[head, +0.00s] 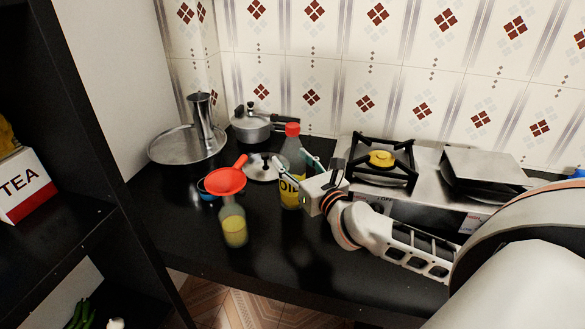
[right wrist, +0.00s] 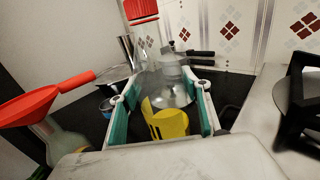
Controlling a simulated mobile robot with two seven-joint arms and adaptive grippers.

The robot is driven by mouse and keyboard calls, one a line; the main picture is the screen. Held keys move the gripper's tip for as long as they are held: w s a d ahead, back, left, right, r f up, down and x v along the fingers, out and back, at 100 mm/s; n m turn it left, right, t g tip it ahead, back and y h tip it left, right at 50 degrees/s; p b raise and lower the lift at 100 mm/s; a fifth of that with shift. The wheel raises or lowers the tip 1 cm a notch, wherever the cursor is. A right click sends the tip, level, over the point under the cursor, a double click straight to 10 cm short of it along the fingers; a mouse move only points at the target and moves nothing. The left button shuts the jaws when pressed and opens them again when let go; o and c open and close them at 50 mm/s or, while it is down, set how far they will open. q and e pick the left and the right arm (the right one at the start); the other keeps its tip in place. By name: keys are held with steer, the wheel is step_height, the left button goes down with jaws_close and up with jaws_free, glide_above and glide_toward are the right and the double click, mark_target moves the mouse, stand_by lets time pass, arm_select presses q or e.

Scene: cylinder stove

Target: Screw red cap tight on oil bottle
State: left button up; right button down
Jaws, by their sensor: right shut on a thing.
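The oil bottle (head: 292,190) stands on the black counter, clear with a yellow label reading OIL. The red cap (head: 292,129) sits on its top; I cannot tell how tight it is. In the right wrist view the cap (right wrist: 140,9) is cut by the top edge, above the bottle's yellow label (right wrist: 168,122). My right gripper (head: 303,164) is shut on the oil bottle from the right, its teal fingers (right wrist: 160,92) on both sides of the body below the cap. My left gripper is in neither view.
A red funnel (head: 226,181) sits on another bottle (head: 234,230) holding yellow liquid, left of the oil bottle. A pot (head: 252,129), a round tray (head: 165,151) and a glass lid (head: 262,172) lie behind. The stove (head: 425,165) is at right. The counter's front left is clear.

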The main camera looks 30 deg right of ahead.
steer(key=shift+f, duration=0.8)
steer(key=shift+f, duration=0.15)
steer(key=c, duration=1)
jaws_free()
steer(key=shift+c, duration=0.2)
